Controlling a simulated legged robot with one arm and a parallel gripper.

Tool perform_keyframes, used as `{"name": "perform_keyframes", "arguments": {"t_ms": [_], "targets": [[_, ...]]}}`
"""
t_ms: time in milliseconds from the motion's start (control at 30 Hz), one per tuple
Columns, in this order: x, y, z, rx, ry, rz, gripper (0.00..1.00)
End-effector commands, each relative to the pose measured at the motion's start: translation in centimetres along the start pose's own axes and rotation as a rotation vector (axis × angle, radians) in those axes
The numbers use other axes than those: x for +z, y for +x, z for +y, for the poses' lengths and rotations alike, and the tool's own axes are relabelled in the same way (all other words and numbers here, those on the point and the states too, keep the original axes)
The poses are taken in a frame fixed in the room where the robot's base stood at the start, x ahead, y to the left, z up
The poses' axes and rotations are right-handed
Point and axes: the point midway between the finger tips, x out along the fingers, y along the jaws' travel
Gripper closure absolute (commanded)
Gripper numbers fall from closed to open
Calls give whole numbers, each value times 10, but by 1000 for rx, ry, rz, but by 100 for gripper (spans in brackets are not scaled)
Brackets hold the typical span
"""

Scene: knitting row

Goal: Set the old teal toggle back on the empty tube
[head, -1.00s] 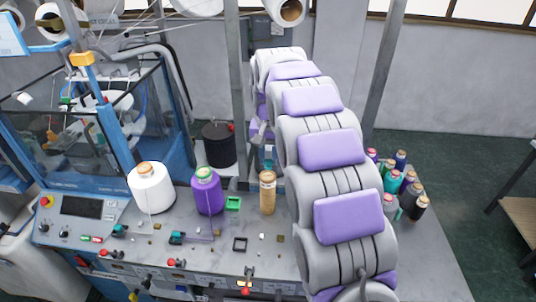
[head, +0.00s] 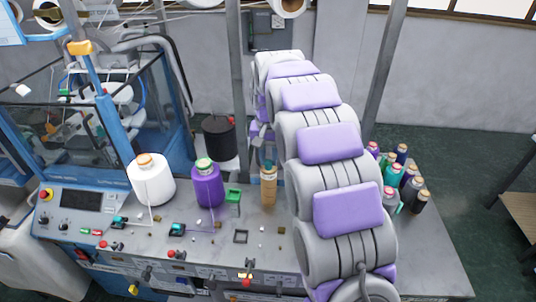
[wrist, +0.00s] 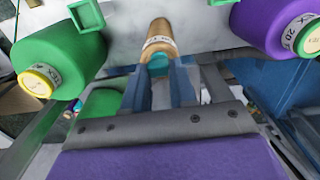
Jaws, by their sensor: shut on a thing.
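The tan tube (head: 268,188) stands bare of yarn on the grey machine deck, right of the purple cone. In the wrist view the tube (wrist: 160,32) shows with a pale label band, just beyond my fingertips. My gripper (wrist: 158,70) has its blue fingers shut on the teal toggle (wrist: 157,63), of which only a small part shows between them. The toggle is close to the tube's end in the picture; I cannot tell whether they touch. In the head view my arm hides most of the gripper and the toggle.
A white cone (head: 151,181) and a purple cone (head: 207,186) stand left of the tube, with a green block (head: 234,196) between purple cone and tube. Several coloured cones (head: 402,182) crowd the deck right of my arm. A grey post (head: 240,80) rises behind.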

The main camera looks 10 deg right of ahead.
Motion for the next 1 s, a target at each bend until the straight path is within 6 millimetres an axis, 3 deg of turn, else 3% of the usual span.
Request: {"name": "perform_keyframes", "arguments": {"t_ms": [1000], "targets": [[-1, 7, 0, 0, 0, -1, 91]]}}
